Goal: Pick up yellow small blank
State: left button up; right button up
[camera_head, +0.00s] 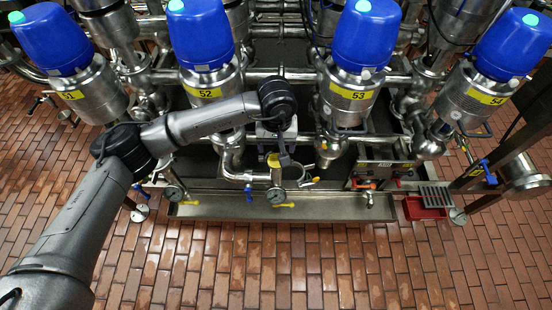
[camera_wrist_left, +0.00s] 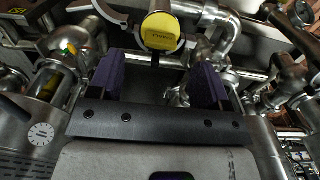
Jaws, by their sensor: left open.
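The yellow small blank (camera_wrist_left: 160,32) shows in the left wrist view as a yellow, rounded cap with faint lettering on its face. It sits at the top middle, ahead of the gap between my fingers. In the head view it is a small yellow spot (camera_head: 273,160) beside my left gripper (camera_head: 286,158), among the pipes below valves 52 and 53. My left gripper, with its purple finger pads (camera_wrist_left: 158,72), is open and nothing shows between the pads. Whether the blank touches anything behind it is hard to tell. My right gripper is not in view.
Steel pipes and valves with blue heads (camera_head: 200,35) crowd the space around the left arm. Pressure gauges (camera_head: 276,195) and yellow and blue handles stand below the gripper. A red tray (camera_head: 425,211) lies at right. The brick floor (camera_head: 300,265) in front is clear.

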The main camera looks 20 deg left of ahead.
aim_at(276, 158)
pick_arm(q)
jog(key=shift+f+b, duration=0.65)
jog(key=shift+f, duration=2)
jog(key=shift+c, duration=0.2)
jog(key=c, duration=1)
jog(key=shift+o, duration=0.2)
jog(key=shift+r, duration=0.15)
